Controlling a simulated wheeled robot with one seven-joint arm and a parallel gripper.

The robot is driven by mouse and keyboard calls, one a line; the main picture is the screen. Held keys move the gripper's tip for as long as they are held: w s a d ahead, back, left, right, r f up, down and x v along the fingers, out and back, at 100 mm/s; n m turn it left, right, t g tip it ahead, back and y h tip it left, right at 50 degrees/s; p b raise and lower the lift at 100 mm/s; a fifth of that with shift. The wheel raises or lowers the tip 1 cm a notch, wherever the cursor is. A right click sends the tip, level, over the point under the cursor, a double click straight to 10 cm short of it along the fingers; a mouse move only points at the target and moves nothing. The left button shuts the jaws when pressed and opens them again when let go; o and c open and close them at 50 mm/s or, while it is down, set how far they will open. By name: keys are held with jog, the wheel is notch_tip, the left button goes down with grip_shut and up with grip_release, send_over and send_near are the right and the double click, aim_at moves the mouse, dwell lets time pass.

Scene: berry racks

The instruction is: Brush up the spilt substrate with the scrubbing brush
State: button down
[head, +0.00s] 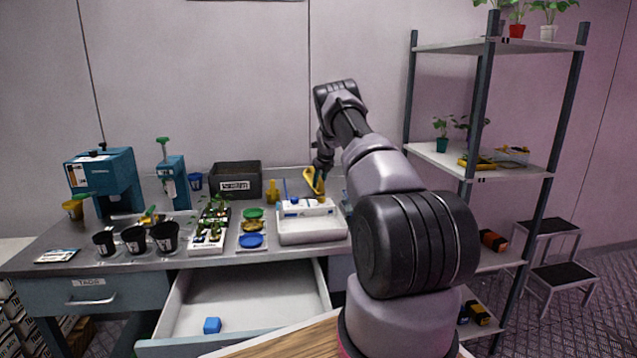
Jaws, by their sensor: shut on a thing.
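My gripper (321,168) is above the back of the bench, just behind and over the white box-like unit (311,228). It is shut on a yellow object (313,181), held tilted. This may be the scrubbing brush; bristles are too small to make out. The fingertips are partly hidden by the arm and the object. I cannot pick out spilt substrate for certain; the bench right of the white unit is hidden by my arm.
The grey bench (130,267) holds a seedling tray (209,235), black pots (135,240), coloured dishes (251,241), a dark crate (237,179) and blue machines (105,177). An open drawer (250,300) juts out in front, holding a blue block (212,325). A shelf rack (482,165) stands right.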

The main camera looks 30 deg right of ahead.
jog(key=shift+s+a+f, duration=0.1)
jog(key=shift+s+a, duration=0.2)
jog(key=shift+s, duration=0.75)
jog(key=shift+s+a, duration=0.35)
jog(key=shift+s, duration=0.65)
jog(key=shift+s+a+f, duration=0.1)
jog(key=shift+s+a, duration=0.2)
jog(key=shift+s, duration=0.75)
notch_tip(320, 180, up, 6)
jog(key=shift+r, duration=0.2)
notch_tip(320, 180, up, 3)
jog(key=shift+f, duration=0.1)
